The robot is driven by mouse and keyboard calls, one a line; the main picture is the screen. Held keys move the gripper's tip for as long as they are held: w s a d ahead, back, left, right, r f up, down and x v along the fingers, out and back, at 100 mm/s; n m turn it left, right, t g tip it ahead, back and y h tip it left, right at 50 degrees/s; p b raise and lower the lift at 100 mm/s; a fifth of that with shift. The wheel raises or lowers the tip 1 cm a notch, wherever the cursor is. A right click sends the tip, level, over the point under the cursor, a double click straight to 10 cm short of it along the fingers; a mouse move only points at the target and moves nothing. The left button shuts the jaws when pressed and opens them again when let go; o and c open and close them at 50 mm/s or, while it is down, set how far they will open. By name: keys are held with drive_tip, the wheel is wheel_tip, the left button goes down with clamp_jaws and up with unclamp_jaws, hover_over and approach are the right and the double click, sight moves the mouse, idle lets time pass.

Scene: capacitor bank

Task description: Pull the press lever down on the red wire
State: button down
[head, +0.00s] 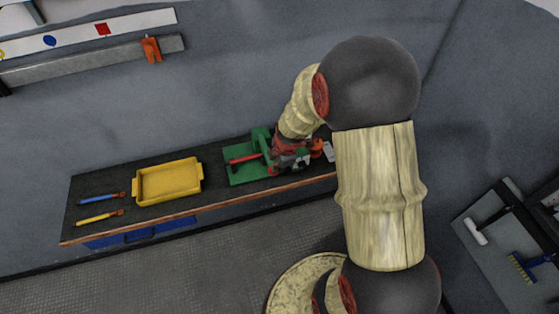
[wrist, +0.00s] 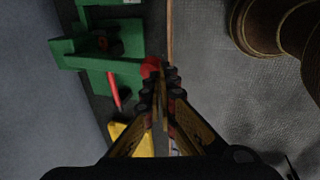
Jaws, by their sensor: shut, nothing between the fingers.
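The green press (head: 240,174) stands on the dark bench, left of my gripper (head: 291,160) in the head view. The red wire (head: 243,158) looks like a short red rod sticking out of its left side; it also shows in the wrist view (wrist: 114,92). In the wrist view, a green bar that looks like the press lever (wrist: 105,64) runs across the press and ends in a red knob (wrist: 150,67). My shut, empty gripper (wrist: 160,78) has its fingertips right by this knob; I cannot tell if they touch. My arm partly hides the press in the head view.
A yellow tray (head: 170,181) lies left of the press, with blue-handled (head: 100,198) and yellow-handled (head: 97,218) tools beyond it. An orange-red item (head: 316,147) and a light-coloured item (head: 328,151) lie right of my gripper. The wall is close behind the bench.

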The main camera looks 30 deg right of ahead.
drive_tip(key=shift+x, duration=0.85)
